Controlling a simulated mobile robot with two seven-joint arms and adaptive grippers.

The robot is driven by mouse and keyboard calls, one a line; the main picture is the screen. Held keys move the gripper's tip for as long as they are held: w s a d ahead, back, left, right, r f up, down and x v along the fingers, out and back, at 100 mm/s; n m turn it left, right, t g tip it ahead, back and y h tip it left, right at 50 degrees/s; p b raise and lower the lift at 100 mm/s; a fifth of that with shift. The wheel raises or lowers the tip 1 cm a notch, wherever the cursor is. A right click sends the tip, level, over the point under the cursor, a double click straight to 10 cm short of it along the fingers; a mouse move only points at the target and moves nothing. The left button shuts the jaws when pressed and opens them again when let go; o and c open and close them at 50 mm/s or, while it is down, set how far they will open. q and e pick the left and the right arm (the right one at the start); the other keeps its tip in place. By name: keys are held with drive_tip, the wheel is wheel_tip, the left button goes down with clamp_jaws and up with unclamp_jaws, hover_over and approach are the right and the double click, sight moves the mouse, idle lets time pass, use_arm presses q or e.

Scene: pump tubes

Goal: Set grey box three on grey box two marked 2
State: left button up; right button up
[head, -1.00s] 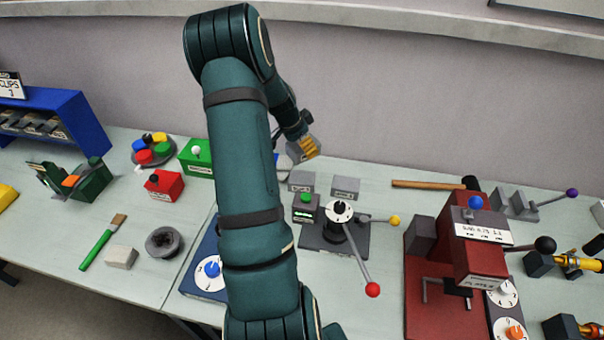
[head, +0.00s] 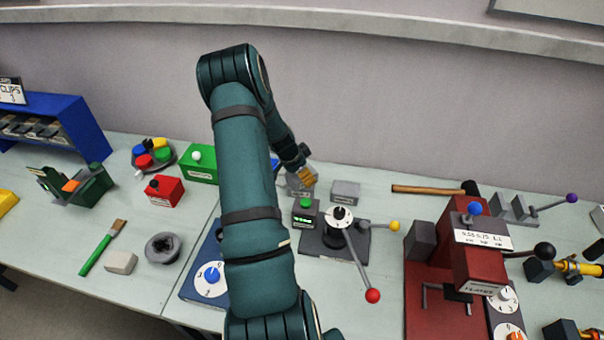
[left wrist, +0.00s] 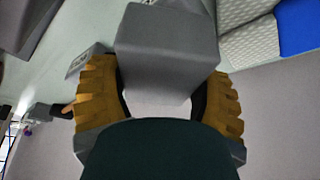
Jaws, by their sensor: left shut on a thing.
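My left gripper (head: 306,178) is at the back of the bench, over the left grey box place. In the left wrist view, the gripper (left wrist: 160,100) has its yellow fingers shut on a grey box (left wrist: 165,50). In the head view, grey box shapes (head: 298,189) show beside the fingers, partly covered by my arm. I cannot tell there whether the held box touches one below. Another grey box (head: 345,191) stands just to the right; it also shows in the left wrist view (left wrist: 88,62). The marks are too small to read. My right gripper is not in view.
A small dark box with a green button (head: 305,212) and a lever device with a red knob (head: 340,230) stand in front. A green box (head: 198,165) is to the left. A wooden-handled hammer (head: 430,189) lies right. The wall is close behind.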

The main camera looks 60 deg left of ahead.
use_arm(q)
drive_tip(key=shift+f, duration=0.1)
drive_tip(key=o, duration=1.3)
drive_tip(key=shift+r, duration=0.3)
drive_tip(key=v, duration=1.1)
drive_tip(key=shift+s+r, duration=0.2)
drive_tip(key=shift+r, duration=0.1)
